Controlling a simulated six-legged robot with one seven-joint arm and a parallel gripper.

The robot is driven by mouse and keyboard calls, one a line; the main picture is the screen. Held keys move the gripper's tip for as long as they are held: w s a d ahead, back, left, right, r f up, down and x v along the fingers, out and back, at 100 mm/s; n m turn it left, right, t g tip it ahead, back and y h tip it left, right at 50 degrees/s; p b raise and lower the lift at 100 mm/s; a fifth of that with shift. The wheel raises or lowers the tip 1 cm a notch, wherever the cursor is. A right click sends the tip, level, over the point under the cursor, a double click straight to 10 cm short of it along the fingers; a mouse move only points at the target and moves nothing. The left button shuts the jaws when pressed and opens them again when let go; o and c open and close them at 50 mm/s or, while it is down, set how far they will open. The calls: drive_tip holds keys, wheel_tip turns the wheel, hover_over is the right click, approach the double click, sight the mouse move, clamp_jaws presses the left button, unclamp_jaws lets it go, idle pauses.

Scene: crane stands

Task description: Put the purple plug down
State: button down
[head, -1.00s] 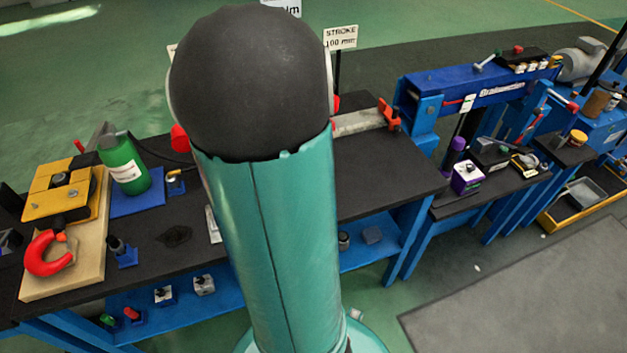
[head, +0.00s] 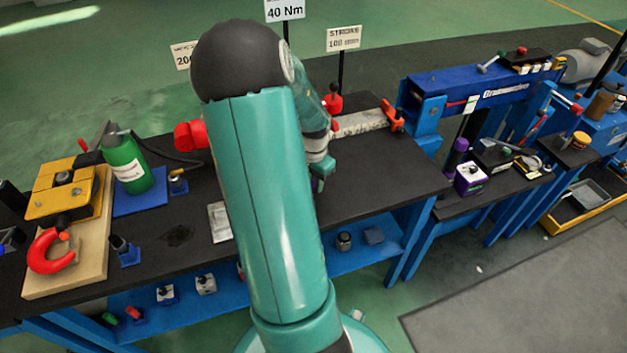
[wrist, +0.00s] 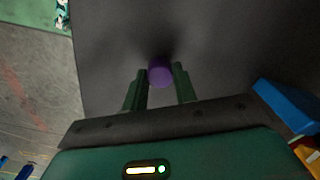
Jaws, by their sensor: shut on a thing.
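The purple plug (wrist: 160,73) shows as a round purple end between the two green fingers of my gripper (wrist: 160,78) in the wrist view. The gripper is shut on it. Behind the plug lies a dark bench top (wrist: 215,45), with a soft shadow close to the plug. I cannot tell whether the plug touches the top. In the head view my gripper (head: 320,178) is over the dark bench (head: 385,175), right of my arm's big teal link. The plug cannot be made out there.
The bench right of my gripper is clear. A red and grey clamp-like tool (head: 365,122) lies behind it. A purple cylinder (head: 456,150) and purple-sided box (head: 469,180) stand on the stand to the right. A green bottle (head: 127,165) and red shackle (head: 48,252) are at left.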

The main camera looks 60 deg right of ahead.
sight(313, 183)
drive_tip(key=shift+f, duration=0.15)
drive_tip(key=c, duration=1.1)
unclamp_jaws()
wheel_tip(313, 183, up, 12)
drive_tip(key=shift+r, duration=0.2)
